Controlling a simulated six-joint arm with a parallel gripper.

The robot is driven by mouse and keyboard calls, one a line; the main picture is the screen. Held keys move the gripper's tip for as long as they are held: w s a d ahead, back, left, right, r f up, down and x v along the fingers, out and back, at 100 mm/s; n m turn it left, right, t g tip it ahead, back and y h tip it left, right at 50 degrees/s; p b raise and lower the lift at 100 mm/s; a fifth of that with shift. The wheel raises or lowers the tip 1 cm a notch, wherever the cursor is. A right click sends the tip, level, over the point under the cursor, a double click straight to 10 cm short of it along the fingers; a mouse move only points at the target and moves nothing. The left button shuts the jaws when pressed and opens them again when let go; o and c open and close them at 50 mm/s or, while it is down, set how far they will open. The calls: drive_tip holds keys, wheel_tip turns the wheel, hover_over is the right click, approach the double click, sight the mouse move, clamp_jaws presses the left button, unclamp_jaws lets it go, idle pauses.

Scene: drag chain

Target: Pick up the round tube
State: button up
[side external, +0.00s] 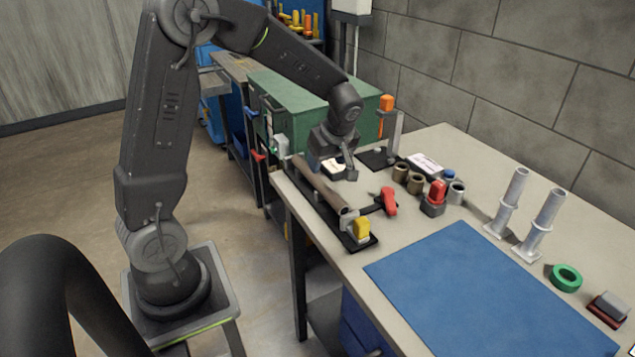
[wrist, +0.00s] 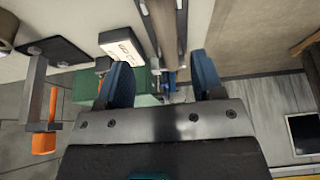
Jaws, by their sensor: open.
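A brown round tube (side external: 320,186) lies along a dark fixture at the left edge of the workbench. In the side view my gripper (side external: 348,172) is above the bench near the tube's far end. In the wrist view the tube (wrist: 162,22) runs from the top edge toward the gap between the two blue fingers of my gripper (wrist: 162,80). The fingers are spread apart with nothing visibly clamped between them. The picture does not show how high the fingers are above the tube.
A yellow clamp (side external: 362,230) stands at the tube's near end, with a red-handled clamp (side external: 389,201) beside it. A small white box (wrist: 121,43) is left of the tube. An orange-topped bracket (side external: 387,103) stands behind. A blue mat (side external: 480,290) lies clear in front.

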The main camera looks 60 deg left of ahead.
sight(319, 179)
drive_tip(key=x, duration=0.2)
drive_tip(key=shift+a+f, duration=0.1)
drive_tip(key=shift+f, duration=0.2)
drive_tip(key=x, duration=0.5)
drive_tip(key=shift+s+f, duration=0.1)
drive_tip(key=shift+s, duration=0.25)
clamp_jaws()
